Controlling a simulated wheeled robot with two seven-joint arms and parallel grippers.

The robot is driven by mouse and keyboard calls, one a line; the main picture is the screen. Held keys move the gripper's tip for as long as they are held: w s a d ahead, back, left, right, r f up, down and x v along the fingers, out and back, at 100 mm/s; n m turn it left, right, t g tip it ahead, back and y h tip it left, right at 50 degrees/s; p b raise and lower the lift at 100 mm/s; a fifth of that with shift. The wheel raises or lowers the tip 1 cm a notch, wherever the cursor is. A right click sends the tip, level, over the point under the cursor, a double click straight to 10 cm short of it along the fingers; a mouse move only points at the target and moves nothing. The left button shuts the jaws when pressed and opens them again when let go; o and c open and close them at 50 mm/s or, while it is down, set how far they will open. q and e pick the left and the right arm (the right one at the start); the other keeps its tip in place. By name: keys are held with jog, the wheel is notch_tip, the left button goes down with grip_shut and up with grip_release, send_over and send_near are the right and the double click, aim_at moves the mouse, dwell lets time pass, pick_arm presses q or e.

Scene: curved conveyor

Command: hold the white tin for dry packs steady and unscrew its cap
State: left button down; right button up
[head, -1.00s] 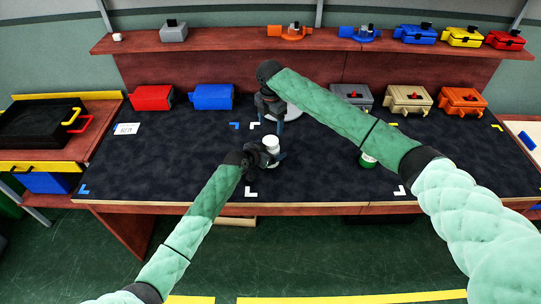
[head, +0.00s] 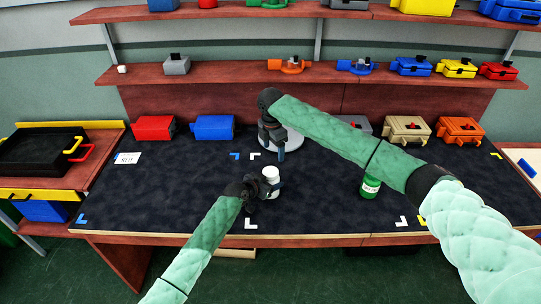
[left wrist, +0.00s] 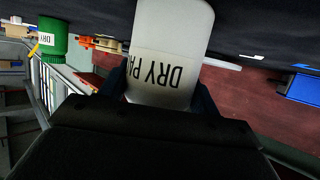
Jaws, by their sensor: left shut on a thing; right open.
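The white tin for dry packs (head: 271,173) stands on the dark mat near the middle of the table. My left gripper (head: 266,189) is shut on it from the front left. In the left wrist view the tin (left wrist: 168,35) sits between the fingers, with its "DRY PA" label upside down in the picture. The tin's cap is hard to tell from its body. My right gripper (head: 280,151) is open above and behind the tin, apart from it, fingers pointing down. A white round plate (head: 296,141) lies partly hidden behind my right gripper.
A green labelled jar (head: 370,187) stands right of the tin; it also shows in the left wrist view (left wrist: 54,37). Red (head: 153,127) and blue (head: 213,126) boxes line the back left. Beige (head: 406,129) and orange (head: 459,130) cases stand back right. The mat's left side is mostly clear.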

aim_at(271, 171)
jog(key=m, duration=0.8)
jog(key=f+m, duration=0.1)
jog(key=m, duration=0.3)
jog(key=shift+s+a+f, duration=0.1)
jog(key=shift+s, duration=0.25)
jog(key=m, duration=0.4)
jog(key=shift+s+a+f, duration=0.1)
jog(key=shift+a+f, duration=0.05)
jog(key=m, duration=0.4)
jog(key=shift+a, duration=0.1)
jog(key=m, duration=0.4)
jog(key=shift+a+m, duration=0.1)
jog(key=shift+m, duration=0.2)
jog(key=m, duration=0.4)
jog(key=shift+y, duration=0.3)
jog(key=m, duration=0.4)
jog(key=shift+a+m, duration=0.1)
jog(key=shift+m, duration=0.3)
jog(key=shift+f, duration=4.05)
jog(key=shift+c, duration=0.2)
